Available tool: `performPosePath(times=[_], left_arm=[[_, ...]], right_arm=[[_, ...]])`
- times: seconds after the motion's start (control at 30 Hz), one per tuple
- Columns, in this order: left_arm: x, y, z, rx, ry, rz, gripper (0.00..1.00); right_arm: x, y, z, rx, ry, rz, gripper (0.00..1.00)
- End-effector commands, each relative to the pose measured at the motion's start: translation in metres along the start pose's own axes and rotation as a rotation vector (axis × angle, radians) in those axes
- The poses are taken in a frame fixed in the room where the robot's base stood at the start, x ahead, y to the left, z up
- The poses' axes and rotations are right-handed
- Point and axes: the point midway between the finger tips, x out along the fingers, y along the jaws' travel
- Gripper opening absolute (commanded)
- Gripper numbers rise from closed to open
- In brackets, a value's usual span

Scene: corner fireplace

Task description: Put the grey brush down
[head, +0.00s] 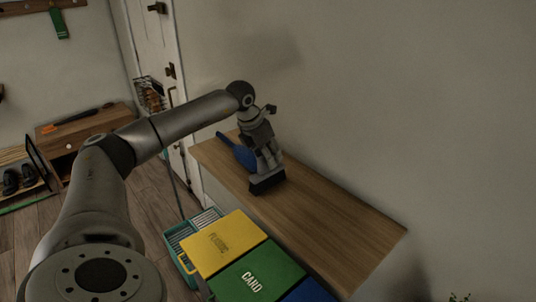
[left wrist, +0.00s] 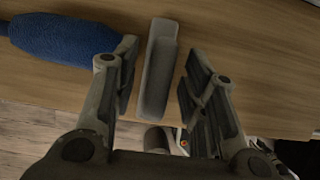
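The grey brush (head: 267,181) stands on the wooden cabinet top, dark side down, beneath my left gripper in the head view. In the left wrist view the grey brush (left wrist: 157,72) lies between the two fingers. My left gripper (head: 266,160) points down at it. In the left wrist view the left gripper (left wrist: 158,85) is open, with a clear gap between the brush and the right-hand finger and a narrower one on the other side. The gripper hides part of the brush in the head view. My right gripper is not in view.
A blue object (head: 240,153) lies close beside the gripper on the cabinet top (head: 330,220); it also shows in the left wrist view (left wrist: 62,40). Yellow (head: 222,243), green (head: 258,275) and blue bin lids stand in front. The cabinet top's right part is clear. A wall runs behind.

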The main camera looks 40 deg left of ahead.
Motion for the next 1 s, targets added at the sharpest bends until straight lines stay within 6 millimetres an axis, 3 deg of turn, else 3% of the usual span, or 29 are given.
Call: performPosePath(times=[0.3,0.8,1.0], left_arm=[[-0.009,0.000,0.001,0.000,-0.003,0.000,0.40],[-0.106,0.000,0.002,0.000,-0.004,0.000,0.40],[-0.121,0.000,0.001,0.001,-0.001,0.000,0.40]], right_arm=[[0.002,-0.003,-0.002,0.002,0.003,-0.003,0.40],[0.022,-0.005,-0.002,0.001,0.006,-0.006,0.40],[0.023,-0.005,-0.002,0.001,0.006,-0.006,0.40]])
